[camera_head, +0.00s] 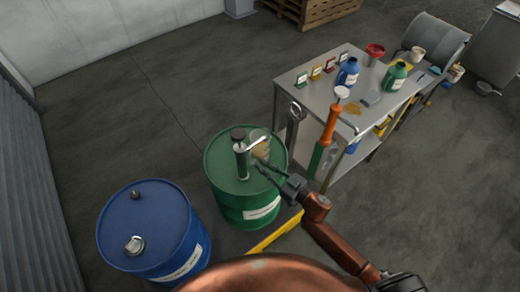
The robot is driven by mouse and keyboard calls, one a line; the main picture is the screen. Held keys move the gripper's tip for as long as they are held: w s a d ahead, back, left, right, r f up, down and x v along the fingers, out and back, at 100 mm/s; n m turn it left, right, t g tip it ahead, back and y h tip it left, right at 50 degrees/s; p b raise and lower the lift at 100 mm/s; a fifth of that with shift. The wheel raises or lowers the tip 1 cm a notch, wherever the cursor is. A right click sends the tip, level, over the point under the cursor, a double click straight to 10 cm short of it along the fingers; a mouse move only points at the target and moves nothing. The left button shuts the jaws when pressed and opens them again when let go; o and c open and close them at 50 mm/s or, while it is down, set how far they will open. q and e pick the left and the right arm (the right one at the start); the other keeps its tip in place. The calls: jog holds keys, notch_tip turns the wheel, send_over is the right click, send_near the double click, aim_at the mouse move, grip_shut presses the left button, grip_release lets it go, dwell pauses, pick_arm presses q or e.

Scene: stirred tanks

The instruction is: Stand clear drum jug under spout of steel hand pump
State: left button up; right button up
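The steel hand pump (241,160) stands upright on top of the green drum (222,175), with a dark cap. Its pale spout (256,140) points right. The clear drum jug (261,151), with a tan tint low down, stands on the drum top right of the pump. The spout end overlaps the jug in this view; I cannot tell whether it is exactly over the mouth. My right gripper (260,169) is at the jug's lower right, its dark fingers apart and seemingly not closed around it. My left gripper is not in view.
A blue drum (145,222) stands left of the green one. A metal workbench (350,120) with bottles and a red funnel (375,51) is at the right. An orange and green tool (328,135) is upright by its near edge. A yellow bar (272,234) lies below. The floor at upper left is clear.

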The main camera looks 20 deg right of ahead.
aim_at(250, 157)
jog(key=x, duration=0.3)
jog(key=b+x, duration=0.1)
jog(key=x, duration=0.3)
jog(key=shift+w+f, duration=0.1)
jog(key=shift+f, duration=0.1)
jog(key=shift+r, duration=0.1)
jog(key=shift+c, duration=0.6)
grip_shut()
jog(key=shift+r, duration=0.15)
